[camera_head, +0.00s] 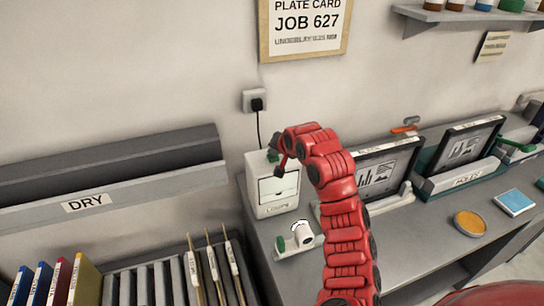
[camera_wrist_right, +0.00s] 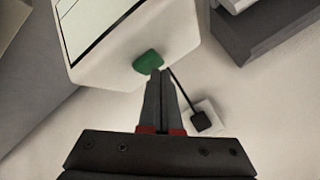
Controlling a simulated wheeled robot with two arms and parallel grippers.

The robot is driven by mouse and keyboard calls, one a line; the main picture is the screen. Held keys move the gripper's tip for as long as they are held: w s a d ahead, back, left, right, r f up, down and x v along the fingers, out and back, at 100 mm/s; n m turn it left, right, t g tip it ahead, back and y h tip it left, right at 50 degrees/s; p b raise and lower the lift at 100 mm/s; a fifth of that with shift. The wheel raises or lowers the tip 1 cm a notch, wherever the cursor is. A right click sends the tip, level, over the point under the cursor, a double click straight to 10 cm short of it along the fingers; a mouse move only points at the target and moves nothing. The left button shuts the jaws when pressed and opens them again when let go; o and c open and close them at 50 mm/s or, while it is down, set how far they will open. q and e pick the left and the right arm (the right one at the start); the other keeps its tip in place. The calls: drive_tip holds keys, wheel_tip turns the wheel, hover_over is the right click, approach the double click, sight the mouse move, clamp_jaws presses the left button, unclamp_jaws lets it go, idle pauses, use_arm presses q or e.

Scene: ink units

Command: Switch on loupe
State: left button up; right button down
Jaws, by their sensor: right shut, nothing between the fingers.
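The loupe is a white box (camera_head: 256,195) with a framed front panel and a label that reads like "LOUPE". It stands on the grey counter against the wall. A green button (camera_wrist_right: 147,61) sits on its top face in the wrist view. My right gripper (camera_wrist_right: 158,73) is shut and empty, with its fingertips at the edge of the green button. I cannot tell if they press it or only overlap it. In the head view my right gripper (camera_head: 277,163) is over the box's top, partly hidden by my red arm. My left gripper is not in view.
A black plug sits in the wall socket (camera_head: 255,101), its cable running down behind the box. A small white device (camera_head: 301,237) with a green part is in front. Framed plates (camera_head: 375,172) stand to the right. A DRY rack (camera_head: 110,190) is at left.

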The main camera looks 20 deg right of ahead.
sight(274, 158)
drive_tip(key=shift+r, duration=0.1)
drive_tip(key=shift+r+b, duration=0.65)
drive_tip(key=shift+r, duration=2.3)
